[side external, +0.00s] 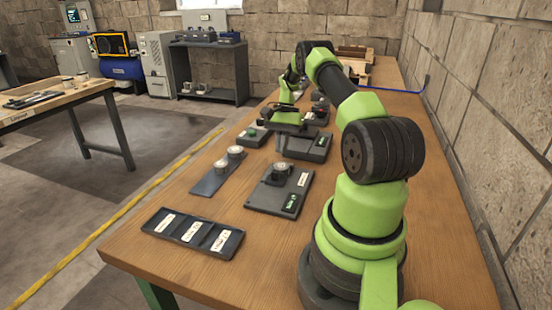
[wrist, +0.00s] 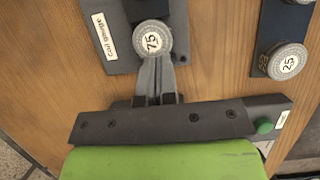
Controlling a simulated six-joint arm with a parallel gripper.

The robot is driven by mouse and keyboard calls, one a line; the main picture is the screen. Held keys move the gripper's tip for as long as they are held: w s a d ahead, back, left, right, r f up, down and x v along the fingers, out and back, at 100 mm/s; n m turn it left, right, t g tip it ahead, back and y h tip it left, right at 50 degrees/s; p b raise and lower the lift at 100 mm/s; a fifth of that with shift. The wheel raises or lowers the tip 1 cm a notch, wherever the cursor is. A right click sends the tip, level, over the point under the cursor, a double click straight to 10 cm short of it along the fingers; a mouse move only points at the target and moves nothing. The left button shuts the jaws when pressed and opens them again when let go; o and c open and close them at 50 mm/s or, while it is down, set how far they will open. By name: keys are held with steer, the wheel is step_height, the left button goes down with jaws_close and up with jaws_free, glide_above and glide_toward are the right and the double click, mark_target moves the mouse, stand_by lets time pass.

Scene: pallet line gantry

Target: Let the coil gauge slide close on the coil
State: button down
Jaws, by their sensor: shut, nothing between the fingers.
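The coil gauge is a dark grey plate with a "coil gauge" label, in the wrist view (wrist: 121,61) and in the side view (side external: 262,201). A round grey coil marked 75 sits on it, in the wrist view (wrist: 152,39) and in the side view (side external: 281,169). A dark block (wrist: 149,8), perhaps the slide, is at the coil's far side in the wrist view; I cannot tell whether they touch. My gripper (wrist: 156,64) is shut and empty, its fingertips at the coil's near edge. Contact there is unclear.
A grey plate (side external: 206,186) with two coils, one marked 25 (wrist: 287,61), lies beside the gauge. A green-button box (side external: 247,140) and another device (side external: 303,150) stand farther back. A three-slot labelled tray (side external: 186,239) is near the front. Bare table surrounds these.

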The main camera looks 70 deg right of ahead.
mark_target(276, 169)
steer(key=a, duration=0.1)
steer(key=a+f, duration=0.1)
steer(key=shift+a+f, duration=0.3)
steer(key=shift+a, duration=1)
